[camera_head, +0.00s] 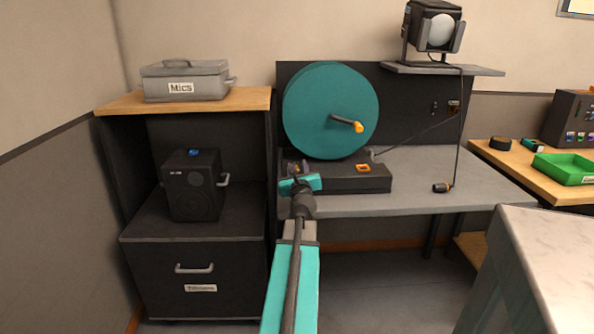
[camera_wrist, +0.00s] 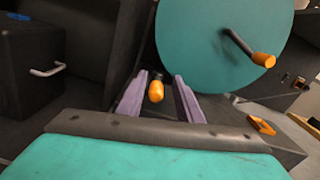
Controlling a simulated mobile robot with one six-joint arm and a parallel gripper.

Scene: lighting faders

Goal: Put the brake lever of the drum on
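The teal drum (camera_head: 330,108) stands upright on a dark base (camera_head: 345,183) on the bench. Its crank has an orange knob (camera_head: 350,124); the drum also shows in the wrist view (camera_wrist: 200,50). A short lever with an orange grip (camera_wrist: 155,92), apparently the brake lever, stands at the left end of the base. My gripper (camera_head: 299,170) is in front of that end and hides the lever in the head view. In the wrist view my gripper's fingers (camera_wrist: 161,85) are apart, with the orange grip between them and gaps on both sides.
An orange bracket (camera_head: 362,168) sits on the base, right of my gripper. A dark cabinet (camera_head: 195,265) with a black speaker (camera_head: 194,185) stands at left. The grey bench top (camera_head: 430,180) is mostly clear apart from a cable connector (camera_head: 442,187). A pale table (camera_head: 555,250) is at near right.

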